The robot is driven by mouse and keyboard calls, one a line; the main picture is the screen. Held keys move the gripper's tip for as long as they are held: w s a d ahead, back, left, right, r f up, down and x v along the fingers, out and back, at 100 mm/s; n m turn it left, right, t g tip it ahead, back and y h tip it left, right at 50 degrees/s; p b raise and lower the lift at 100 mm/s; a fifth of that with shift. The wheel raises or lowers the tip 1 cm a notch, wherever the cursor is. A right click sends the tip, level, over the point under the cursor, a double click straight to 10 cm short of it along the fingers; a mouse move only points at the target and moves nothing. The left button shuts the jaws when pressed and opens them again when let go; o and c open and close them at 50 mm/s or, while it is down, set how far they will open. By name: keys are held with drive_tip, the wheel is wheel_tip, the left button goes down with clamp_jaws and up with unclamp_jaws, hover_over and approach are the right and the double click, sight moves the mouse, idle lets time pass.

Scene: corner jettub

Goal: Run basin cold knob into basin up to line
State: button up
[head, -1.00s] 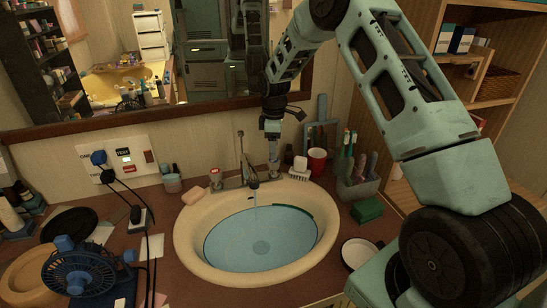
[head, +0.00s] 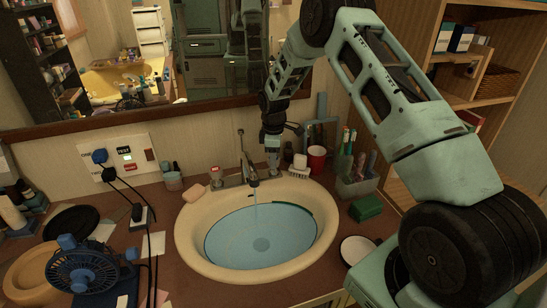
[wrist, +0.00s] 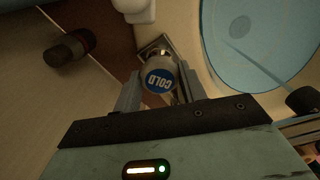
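The basin (head: 190,250) is a cream oval sink set in the counter, holding blue water (head: 262,235). A thin stream falls from the faucet (head: 246,165) into it. A dark green line (head: 293,207) shows along the inner wall at the back right, just above the water. The cold knob (wrist: 160,78), with a blue COLD cap, sits between the fingers of my gripper (wrist: 158,92) in the wrist view. The fingers lie close on both sides; whether they press on it I cannot tell. In the head view my gripper (head: 272,160) points down at the right of the faucet.
A red cup (head: 317,160), a white brush (head: 299,171) and a holder with brushes (head: 357,185) stand right of my gripper. A green sponge (head: 366,208) and a white bowl (head: 357,250) lie at the right. A blue fan (head: 83,272) stands at the left.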

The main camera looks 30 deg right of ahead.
drive_tip(key=shift+m, duration=0.3)
drive_tip(key=m+b, duration=0.1)
drive_tip(key=m, duration=0.2)
drive_tip(key=shift+m+b, duration=0.35)
drive_tip(key=shift+m, duration=1.15)
drive_tip(key=o, duration=1)
wheel_tip(320, 180, up, 18)
drive_tip(key=shift+f+b, duration=0.25)
drive_tip(key=shift+b, duration=0.95)
drive_tip(key=shift+s, duration=0.1)
